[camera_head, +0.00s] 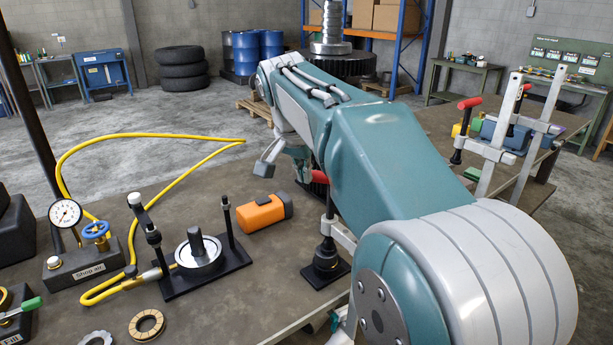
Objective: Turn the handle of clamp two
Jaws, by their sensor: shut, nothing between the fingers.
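No clamp's number can be read, so I cannot tell which one is clamp two. A clamp with a red handle (319,177) on a dark upright screw stands at the near table's right edge, partly behind my arm. Its dark round foot (326,260) rests on a black plate. On the right, a grey bar clamp (495,155) has a red handle (470,103), and a second bar clamp (540,125) stands beside it. My gripper (270,160) is shut and empty, above the near table, left of the nearest red handle and apart from it. My arm hides part of it.
The near table (215,310) holds an orange block (264,212), a black fixture with a metal disc (199,252), a shop air gauge box (85,265) and a looping yellow hose (150,136). A second table (440,125) stands at right. Tyres and blue barrels are far back.

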